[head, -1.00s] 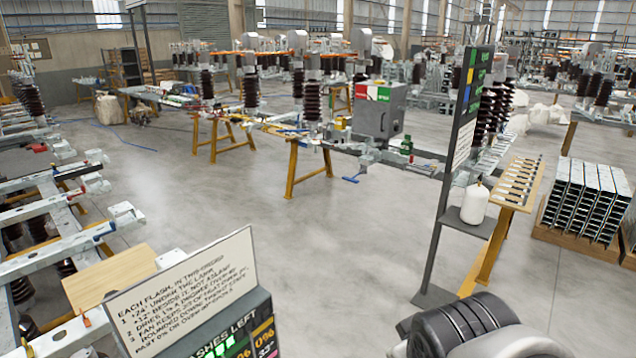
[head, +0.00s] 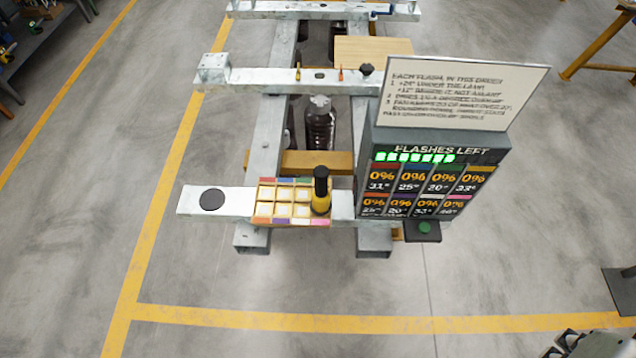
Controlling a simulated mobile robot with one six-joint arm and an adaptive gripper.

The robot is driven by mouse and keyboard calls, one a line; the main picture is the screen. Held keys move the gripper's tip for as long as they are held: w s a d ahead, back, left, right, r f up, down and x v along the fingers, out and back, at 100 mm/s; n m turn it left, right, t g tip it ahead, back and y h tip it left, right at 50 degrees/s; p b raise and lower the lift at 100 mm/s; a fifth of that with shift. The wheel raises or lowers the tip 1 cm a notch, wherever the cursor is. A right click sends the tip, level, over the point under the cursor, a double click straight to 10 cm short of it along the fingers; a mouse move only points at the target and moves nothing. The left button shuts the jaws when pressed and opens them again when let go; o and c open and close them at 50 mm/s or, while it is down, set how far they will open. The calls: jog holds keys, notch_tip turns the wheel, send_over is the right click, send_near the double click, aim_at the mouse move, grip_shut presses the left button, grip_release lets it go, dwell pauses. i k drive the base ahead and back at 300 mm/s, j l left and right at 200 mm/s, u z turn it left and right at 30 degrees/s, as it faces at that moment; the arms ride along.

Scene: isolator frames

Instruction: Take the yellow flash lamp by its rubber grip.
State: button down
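The yellow flash lamp (head: 320,194) stands upright on the right end of a small tray (head: 262,211) with pale square cells and coloured edge tabs. Its body is yellow in the middle, with a black upper part and a dark base. The rubber grip cannot be told apart for certain at this size. My gripper is not recognisable in the head view, and nothing touches the lamp. A dark metal part (head: 590,346) is cut off at the bottom right corner, and I cannot tell what it is.
A display box (head: 433,155) with a sign (head: 465,92) stands close right of the lamp. A green button (head: 424,227) sits on its front ledge. A black disc (head: 212,199) lies left on the metal beam (head: 232,208). The floor in front is clear.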

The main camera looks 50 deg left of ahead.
aim_at(321, 203)
jog(key=u, duration=1.95)
jog(key=i+j+z, duration=0.15)
jog(key=j, duration=0.3)
jog(key=j+z, duration=0.15)
jog(key=j, duration=0.3)
jog(key=i+j+z, duration=0.15)
jog(key=j, duration=0.3)
jog(key=z, duration=1.6)
